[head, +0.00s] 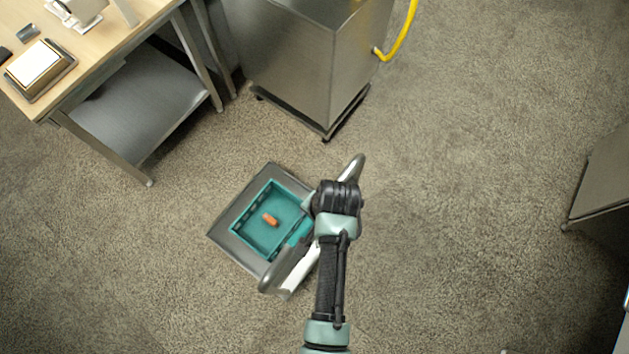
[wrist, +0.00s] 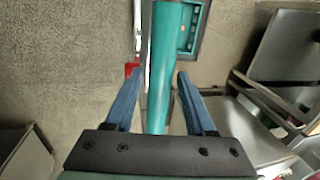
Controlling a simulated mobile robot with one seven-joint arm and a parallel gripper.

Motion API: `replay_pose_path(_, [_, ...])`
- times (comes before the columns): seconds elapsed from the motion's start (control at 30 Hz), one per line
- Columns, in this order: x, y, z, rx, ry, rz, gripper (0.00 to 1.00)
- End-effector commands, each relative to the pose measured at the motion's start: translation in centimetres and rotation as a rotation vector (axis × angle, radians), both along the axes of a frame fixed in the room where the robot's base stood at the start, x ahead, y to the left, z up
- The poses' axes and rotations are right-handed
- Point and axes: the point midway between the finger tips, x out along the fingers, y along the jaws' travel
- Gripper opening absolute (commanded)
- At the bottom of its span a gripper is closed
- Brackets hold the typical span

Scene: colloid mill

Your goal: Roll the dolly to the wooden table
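The dolly (head: 226,234) is a low dark grey platform on the carpet, with a grey push handle (head: 284,280) on its right side. A teal crate (head: 262,245) holding a small orange item (head: 270,219) rests on it. The wooden table (head: 92,56) stands at upper left, apart from the dolly. My gripper (wrist: 160,78) is over the handle side. In the wrist view, its blue fingers stand apart on either side of a teal bar (wrist: 172,50), apparently part of the handle. A gap shows on the left; the right fingertip is close to the bar. My arm hides the fingers in the head view.
A metal cabinet (head: 300,75) on a low base stands behind the dolly, right of the table, with a yellow hose (head: 405,32). The table has a lower grey shelf (head: 140,105). Another metal unit (head: 602,180) is at the right edge. Carpet between dolly and table is clear.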

Motion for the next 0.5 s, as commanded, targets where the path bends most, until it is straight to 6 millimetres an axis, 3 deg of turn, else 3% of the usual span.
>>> replay_pose_path(0.03, [0.01, 0.0, 0.02, 0.0, 0.0, 0.0, 0.43])
replay_pose_path(0.27, [0.0, -0.01, 0.03, 0.0, 0.0, 0.0, 0.02])
replay_pose_path(0.5, [0.0, -0.02, 0.04, 0.0, 0.0, -0.001, 0.0])
